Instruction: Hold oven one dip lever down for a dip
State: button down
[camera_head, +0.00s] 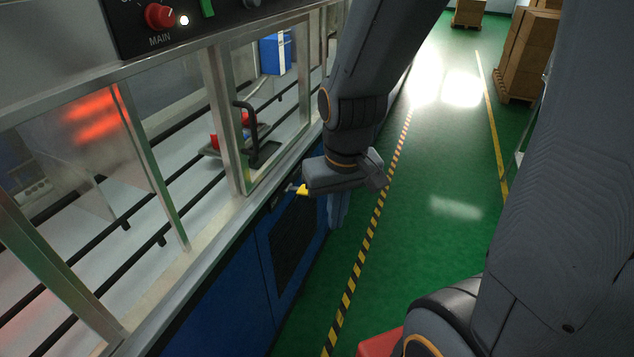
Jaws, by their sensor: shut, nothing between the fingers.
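A small lever with a yellow grip (302,190) and a short grey rod stands out from the front edge of the oven line, below the glazed section. I cannot read a label that ties it to oven one. My gripper (313,185) is at the lever's right end, shut and with nothing held. Its dark body overlaps or touches the yellow grip; I cannot tell which. The fingertips are small and partly hidden, and the far end of the lever is covered by my gripper.
The metal-framed glass enclosure (220,110) runs along the left, with an orange-red glow at left. A black control panel (180,22) with a red MAIN knob sits above. Stacked boxes (530,50) stand at the back right. The green floor (440,160) to the right is clear.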

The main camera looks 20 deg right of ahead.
aim_at(301, 190)
jog(key=k, duration=1.3)
jog(key=z, duration=0.85)
jog(key=i, duration=0.85)
jog(key=z, duration=0.5)
jog(key=i, duration=0.7)
jog(key=u, duration=0.75)
jog(key=i, duration=0.6)
jog(key=u, duration=0.6)
